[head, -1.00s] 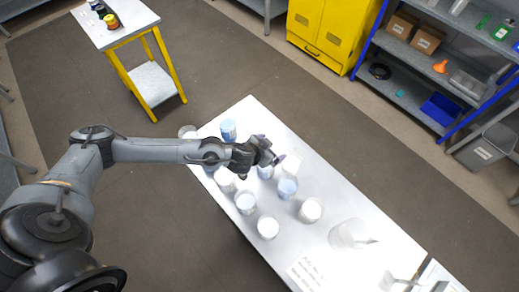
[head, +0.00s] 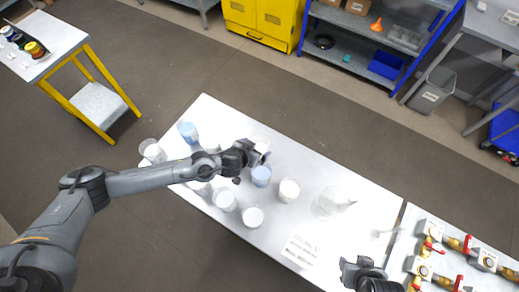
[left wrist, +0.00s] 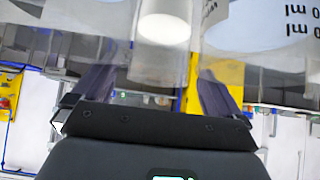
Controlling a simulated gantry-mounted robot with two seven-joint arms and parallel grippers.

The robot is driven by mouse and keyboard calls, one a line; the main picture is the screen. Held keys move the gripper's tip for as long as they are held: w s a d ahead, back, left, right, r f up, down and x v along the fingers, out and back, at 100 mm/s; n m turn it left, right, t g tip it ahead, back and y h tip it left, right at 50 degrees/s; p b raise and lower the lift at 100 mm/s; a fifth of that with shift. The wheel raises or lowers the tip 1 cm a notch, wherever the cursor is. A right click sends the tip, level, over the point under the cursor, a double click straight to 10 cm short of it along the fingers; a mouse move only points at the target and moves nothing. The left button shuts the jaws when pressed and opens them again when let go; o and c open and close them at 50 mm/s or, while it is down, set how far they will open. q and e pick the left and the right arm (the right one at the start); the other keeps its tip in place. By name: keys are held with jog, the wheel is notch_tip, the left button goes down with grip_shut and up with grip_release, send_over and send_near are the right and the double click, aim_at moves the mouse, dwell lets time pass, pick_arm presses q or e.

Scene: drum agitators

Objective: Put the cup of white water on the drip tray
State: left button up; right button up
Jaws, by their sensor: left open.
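In the head view my left gripper (head: 264,157) is over the far part of the white table, at a whitish cup partly hidden behind it. In the left wrist view the left gripper (left wrist: 158,95) is open, and a clear cup with white contents (left wrist: 165,30) stands between its fingers; contact is unclear. Several other cups stand close by: a blue one (head: 261,176), a white one (head: 289,189), another white one (head: 252,216) and a pale one (head: 225,200). My right gripper (head: 362,268) is at the bottom edge, its jaws unclear. I cannot make out the drip tray for sure.
A large clear jug (head: 328,203) stands right of the cups. A blue cup (head: 188,131) and clear vessels (head: 152,150) stand at the table's left end. Brass valves with red handles (head: 432,240) sit at right. A printed label (head: 302,250) lies near the front edge.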

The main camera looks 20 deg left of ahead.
pick_arm(q)
jog(key=shift+x, duration=1.6)
jog(key=shift+c, duration=0.2)
jog(key=c, duration=1.1)
jog(key=shift+r, duration=0.25)
